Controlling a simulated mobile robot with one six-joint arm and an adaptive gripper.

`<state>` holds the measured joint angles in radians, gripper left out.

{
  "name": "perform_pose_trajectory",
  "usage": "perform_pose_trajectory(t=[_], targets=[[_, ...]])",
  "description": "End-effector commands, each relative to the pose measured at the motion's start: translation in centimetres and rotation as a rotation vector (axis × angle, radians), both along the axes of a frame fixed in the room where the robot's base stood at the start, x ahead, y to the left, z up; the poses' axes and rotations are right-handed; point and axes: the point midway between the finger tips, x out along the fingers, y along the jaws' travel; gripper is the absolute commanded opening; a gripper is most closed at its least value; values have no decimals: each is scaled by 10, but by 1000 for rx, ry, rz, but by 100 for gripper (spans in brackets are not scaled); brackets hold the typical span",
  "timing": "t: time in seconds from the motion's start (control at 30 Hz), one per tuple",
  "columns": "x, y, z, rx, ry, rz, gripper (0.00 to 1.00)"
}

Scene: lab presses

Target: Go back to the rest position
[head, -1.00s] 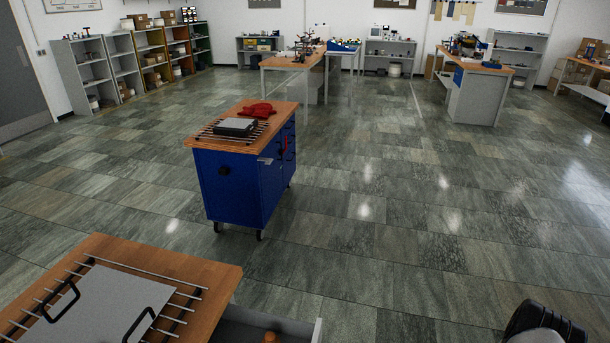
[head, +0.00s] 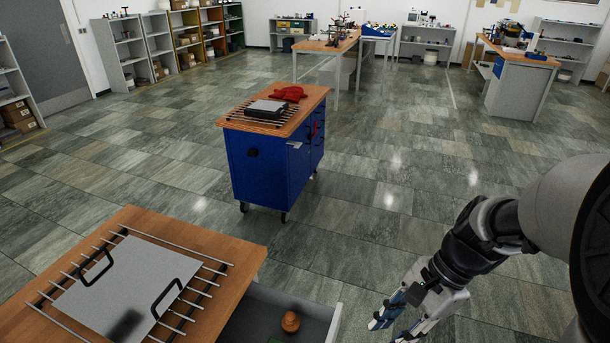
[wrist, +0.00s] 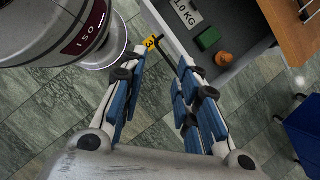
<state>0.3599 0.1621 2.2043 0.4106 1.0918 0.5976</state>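My gripper (head: 388,326) hangs at the lower right of the head view, over the floor and to the right of the open drawer. The rest position itself is not marked in either view.
A wooden-topped cabinet (head: 235,255) bears a grey plate (head: 125,285) with two black handles on a rod rack. Its open drawer (head: 318,312) holds an orange knob-like object (head: 290,321) and a green block (wrist: 208,38). A blue cart (head: 262,165) stands beyond. Floor between is clear.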

Motion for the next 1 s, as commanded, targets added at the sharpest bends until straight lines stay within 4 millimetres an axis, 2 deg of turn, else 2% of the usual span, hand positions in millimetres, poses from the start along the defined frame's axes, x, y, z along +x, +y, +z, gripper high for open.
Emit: perform_pose_trajectory(t=[0.03, 0.1, 0.4, 0.53, 0.7, 1.0], targets=[[-7, 5, 15, -42, -70, 92, 30], [-17, 9, 31, -100, -161, 224, 30], [-62, 19, 84, -360, -517, 773, 30], [-76, 19, 97, -460, -630, 958, 30], [-86, 18, 105, -538, -708, 1093, 30], [-87, 17, 106, -557, -723, 1122, 30]])
